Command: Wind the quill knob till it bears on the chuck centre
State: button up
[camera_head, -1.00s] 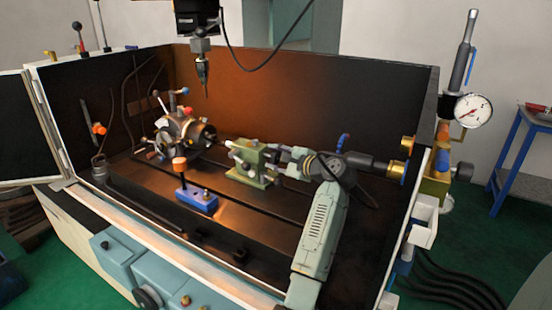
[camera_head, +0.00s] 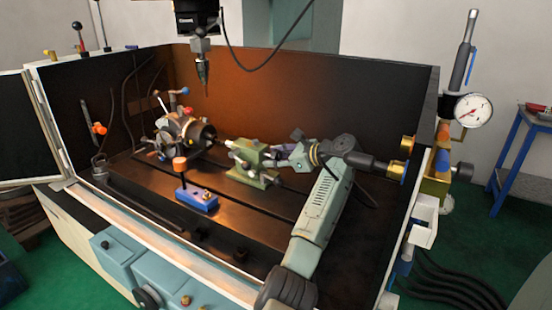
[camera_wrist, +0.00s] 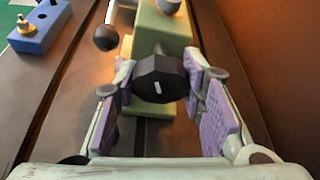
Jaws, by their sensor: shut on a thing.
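The green tailstock (camera_head: 250,163) stands on the dark bed, right of the chuck (camera_head: 188,133). Its quill points left at the chuck's face; at this size I cannot tell whether the tip touches the centre. The black, many-sided quill knob (camera_wrist: 158,80) has a white mark on its end face and sits behind the green body (camera_wrist: 160,45) in the wrist view. My gripper (camera_wrist: 160,100) is shut on the knob, with a purple pad on either side. In the head view, my gripper (camera_head: 284,156) reaches the tailstock's right end, and its fingers largely hide the knob.
A blue block (camera_head: 197,200) with an orange-topped post stands in front of the chuck. The spindle (camera_head: 203,75) hangs above. The enclosure's back wall (camera_head: 330,95) is close behind the tailstock. A dial gauge (camera_head: 473,111) is outside at right.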

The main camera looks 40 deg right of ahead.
jog(key=shift+m+g+y, duration=0.4)
jog(key=shift+m+y, duration=0.6)
jog(key=shift+m, duration=0.5)
jog(key=o, duration=0.9)
jog(key=shift+s, duration=0.1)
jog(key=v, duration=0.7)
jog(key=shift+s+d+r, duration=0.1)
jog(key=shift+s, duration=0.05)
